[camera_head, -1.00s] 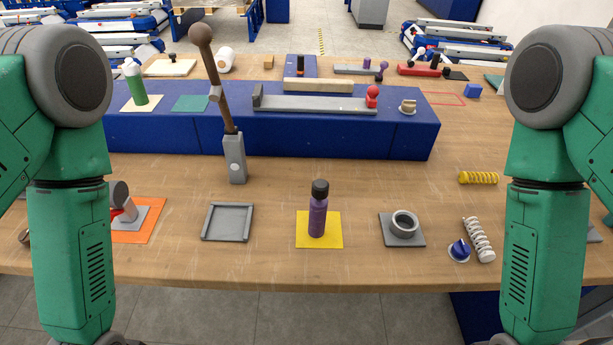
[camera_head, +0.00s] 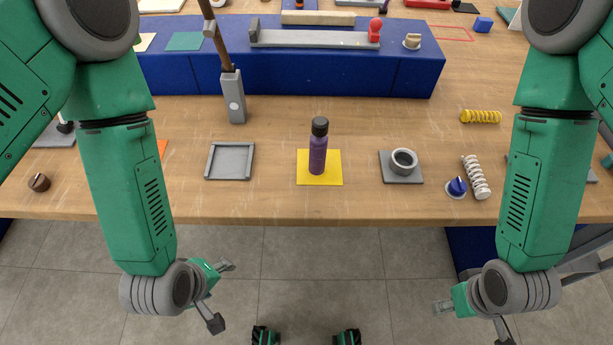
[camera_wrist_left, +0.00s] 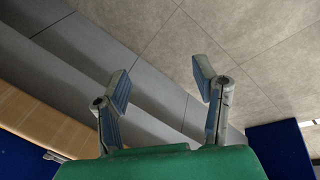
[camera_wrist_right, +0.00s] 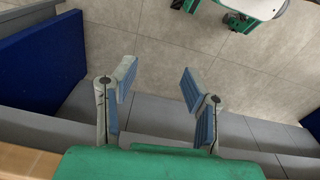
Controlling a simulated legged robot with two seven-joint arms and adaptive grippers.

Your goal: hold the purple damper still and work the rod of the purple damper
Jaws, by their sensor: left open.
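The purple damper (camera_head: 318,154) stands upright on a yellow square mat (camera_head: 333,177) near the table's front edge. It has a purple body and a black top (camera_head: 320,126). My left gripper (camera_head: 222,294) hangs below and in front of the table edge, left of the damper. It is open and empty in the left wrist view (camera_wrist_left: 160,88). My right gripper (camera_head: 474,318) hangs in front of the table edge, to the right. It is open and empty in the right wrist view (camera_wrist_right: 157,85). Neither gripper touches the damper.
A grey square tray (camera_head: 230,178) lies left of the damper. A grey ring on a plate (camera_head: 402,178) lies right, then a blue knob (camera_head: 456,187), a white spring (camera_head: 476,176) and a yellow spring (camera_head: 481,117). A tall lever (camera_head: 234,97) stands before the blue raised block (camera_head: 350,77).

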